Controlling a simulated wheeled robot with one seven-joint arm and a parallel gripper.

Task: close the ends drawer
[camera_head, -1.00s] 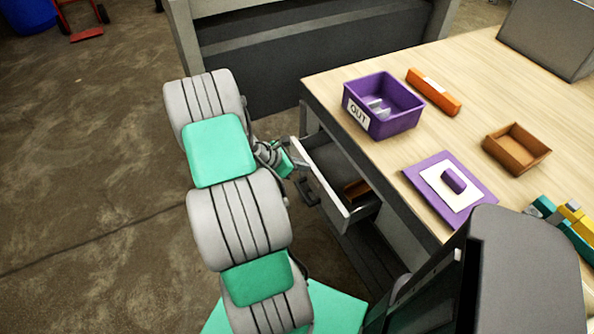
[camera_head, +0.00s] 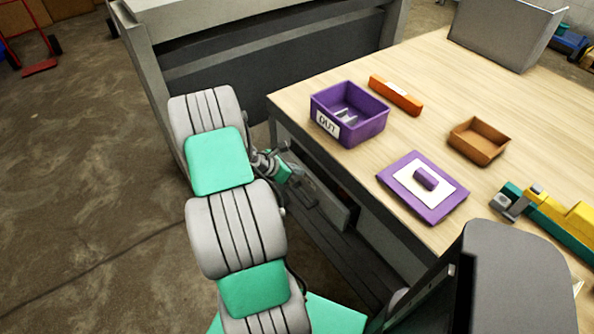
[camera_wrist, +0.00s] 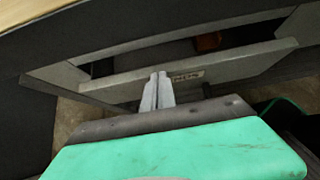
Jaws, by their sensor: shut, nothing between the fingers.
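The ends drawer (camera_head: 338,212) is under the near left edge of the workbench, open by a small gap. In the wrist view its grey front (camera_wrist: 235,67) carries a label reading ENDS, partly hidden by my fingers. A brown-orange piece (camera_wrist: 208,42) shows inside through the gap. My gripper (camera_wrist: 158,88) is shut and empty, with its fingertips at the drawer front beside the label; they look to be touching it. In the head view my gripper (camera_head: 294,172) is at the drawer's outer side, partly hidden by my arm.
A grey cabinet (camera_head: 270,55) stands behind.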

